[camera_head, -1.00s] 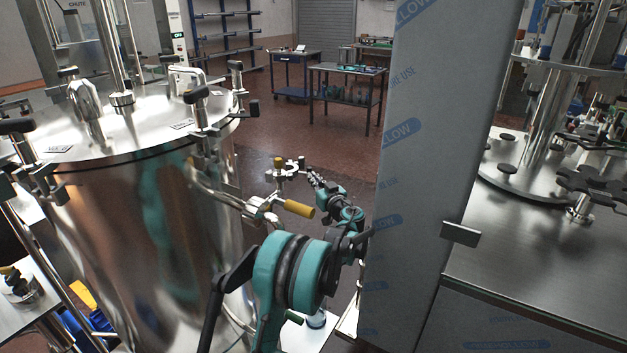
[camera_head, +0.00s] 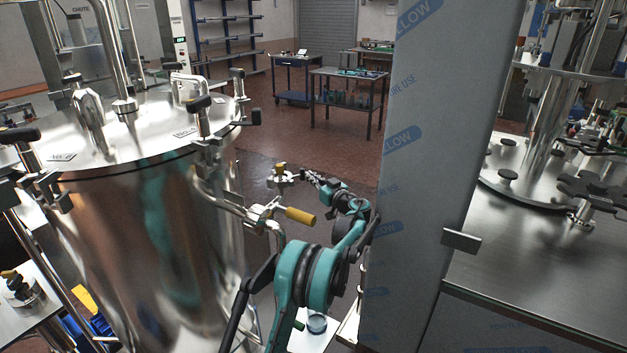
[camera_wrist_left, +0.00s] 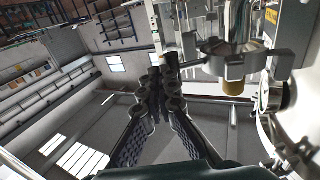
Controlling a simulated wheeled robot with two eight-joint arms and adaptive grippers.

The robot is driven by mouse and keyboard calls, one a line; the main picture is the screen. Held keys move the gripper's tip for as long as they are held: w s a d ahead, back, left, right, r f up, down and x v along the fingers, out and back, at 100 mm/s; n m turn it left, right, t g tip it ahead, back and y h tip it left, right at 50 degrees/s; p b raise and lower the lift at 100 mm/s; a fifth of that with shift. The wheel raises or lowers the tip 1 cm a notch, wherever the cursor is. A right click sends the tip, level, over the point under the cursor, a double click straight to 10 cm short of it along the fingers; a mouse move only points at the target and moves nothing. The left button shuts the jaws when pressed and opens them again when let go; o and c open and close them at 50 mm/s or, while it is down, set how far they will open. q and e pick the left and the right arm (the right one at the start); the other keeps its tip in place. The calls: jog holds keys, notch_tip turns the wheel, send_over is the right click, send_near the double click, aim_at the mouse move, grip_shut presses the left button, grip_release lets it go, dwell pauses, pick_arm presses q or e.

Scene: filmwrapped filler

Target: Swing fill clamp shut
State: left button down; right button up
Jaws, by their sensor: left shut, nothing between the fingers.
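The fill clamp appears to be the small metal ring fitting with a brass knob (camera_head: 282,178), in front of the tank's right side. In the left wrist view the ring (camera_wrist_left: 228,60) and its knurled brass knob (camera_wrist_left: 233,88) are right of the fingertips. I cannot tell whether the clamp is fully closed. My left gripper (camera_head: 309,177) is shut and empty, its tips just right of the clamp; contact is unclear. In the wrist view its dark ribbed fingers (camera_wrist_left: 158,84) meet near the middle. My right gripper is not in view.
A steel tank (camera_head: 135,235) with lid clamps fills the left. A yellow-handled valve (camera_head: 299,215) on its pipe is below the clamp, close to my left arm. A film-wrapped column (camera_head: 425,150) stands right of that arm. Open floor and a cart (camera_head: 347,98) are behind.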

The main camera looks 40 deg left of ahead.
pick_arm(q)
jog(key=shift+w+a, duration=0.15)
jog(key=shift+a, duration=0.5)
jog(key=v, duration=1.2)
